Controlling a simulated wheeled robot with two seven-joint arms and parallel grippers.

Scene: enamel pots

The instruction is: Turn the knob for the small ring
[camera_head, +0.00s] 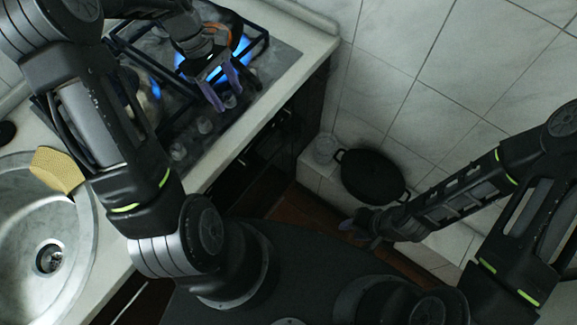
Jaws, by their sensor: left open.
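One knob (230,101) lies between or just below the fingertips of my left gripper (229,98), which is open and points down; contact cannot be told. Two more knobs (205,125) (178,151) stand nearer the sink. Blue flame (243,48) burns at the ring behind my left gripper, and a smaller blue glow (155,88) shows at another, partly hidden by my arm. Which knob serves the small ring cannot be told. My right gripper (360,226) hangs low, far from the hob; its jaws are unclear.
A steel sink (30,225) with a yellow sponge (57,169) is at the left. A black pot (371,177) and a clear glass (325,147) stand on a low tiled ledge near my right gripper. A tiled wall (450,60) closes the right side.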

